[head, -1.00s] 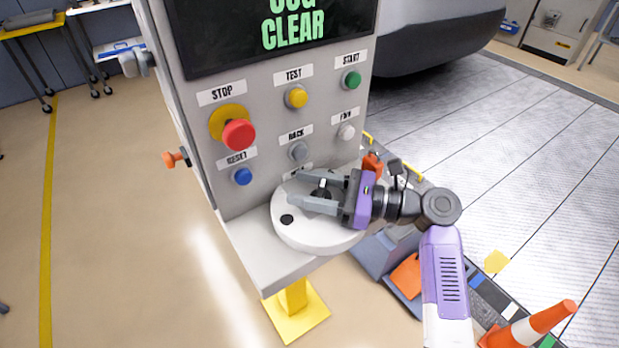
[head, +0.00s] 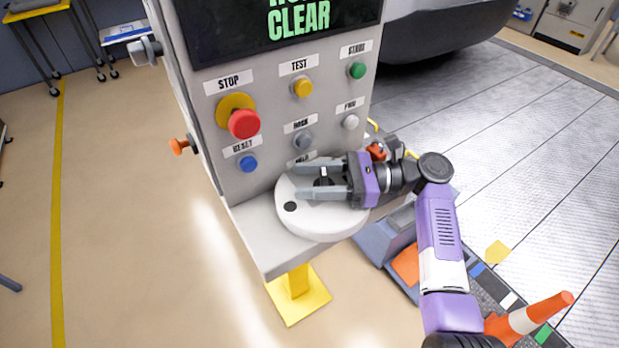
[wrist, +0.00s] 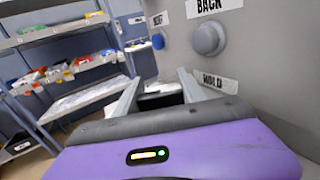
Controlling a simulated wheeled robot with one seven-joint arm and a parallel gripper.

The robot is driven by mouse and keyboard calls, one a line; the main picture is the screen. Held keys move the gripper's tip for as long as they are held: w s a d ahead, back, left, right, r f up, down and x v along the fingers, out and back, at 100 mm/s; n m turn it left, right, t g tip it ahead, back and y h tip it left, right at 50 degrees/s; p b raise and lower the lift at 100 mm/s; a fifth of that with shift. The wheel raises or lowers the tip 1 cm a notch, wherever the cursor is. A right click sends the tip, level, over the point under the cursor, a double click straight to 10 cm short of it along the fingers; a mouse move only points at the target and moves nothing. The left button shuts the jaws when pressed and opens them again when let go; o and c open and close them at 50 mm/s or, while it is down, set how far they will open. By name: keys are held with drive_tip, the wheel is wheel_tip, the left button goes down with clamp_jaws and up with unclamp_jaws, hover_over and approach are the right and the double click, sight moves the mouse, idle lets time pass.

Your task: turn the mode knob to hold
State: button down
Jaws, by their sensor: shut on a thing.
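The mode knob is a wide white disc (head: 322,228) on the console's ledge, with a small black grip (head: 323,181) on top and a black dot near its left edge. My gripper (head: 298,181) reaches in from the right, its two grey fingers lying on either side of the black grip and shut on it. In the wrist view my gripper (wrist: 158,86) shows its fingers pointing away, and the knob is mostly hidden behind the purple body. A HOLD label (wrist: 212,81) is on the panel there, below the BACK button (wrist: 208,38).
Above the knob are a red STOP button (head: 243,124), a blue RESET button (head: 248,164), a yellow TEST button (head: 303,88) and a green START button (head: 357,71). A screen (head: 290,28) reads CLEAR.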

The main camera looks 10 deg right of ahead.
drive_tip(key=shift+s+f, duration=0.1)
drive_tip(key=shift+f, duration=0.05)
drive_tip(key=c, duration=0.7)
unclamp_jaws()
wheel_tip(320, 180, up, 20)
drive_tip(key=shift+r+p, duration=0.1)
drive_tip(key=shift+p, duration=0.4)
